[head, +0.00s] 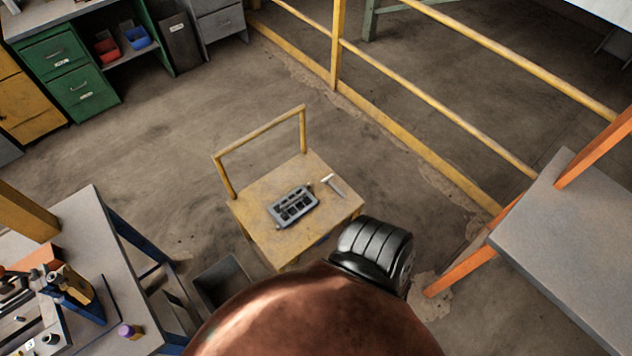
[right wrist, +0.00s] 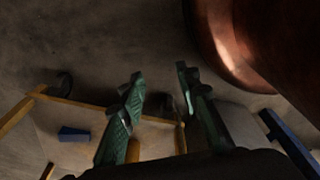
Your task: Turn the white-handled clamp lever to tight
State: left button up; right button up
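A small tool with a pale handle (head: 328,178), likely the white-handled clamp lever, is on the yellow cart's top (head: 258,233), right of a grey hollow block (head: 293,206). It is too small in the head view to tell how tight it stands. My right gripper (right wrist: 158,88) shows in the right wrist view with two green fingers apart and nothing seen between them. In the head view my copper-coloured arm and a black ribbed part of it fill the lower middle, and no gripper fingers show. My left gripper is in neither view.
The cart has a raised yellow handle (head: 262,132) at its back. A workbench with tools (head: 92,215) stands at left, a grey table with orange legs (head: 575,235) at right. A yellow railing (head: 440,108) runs behind. A dark bin (head: 222,282) is near the cart.

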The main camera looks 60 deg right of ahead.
aim_at(327, 179)
jog(key=k, duration=0.6)
jog(key=z, duration=0.95)
jog(key=i, duration=0.5)
jog(key=u, duration=0.05)
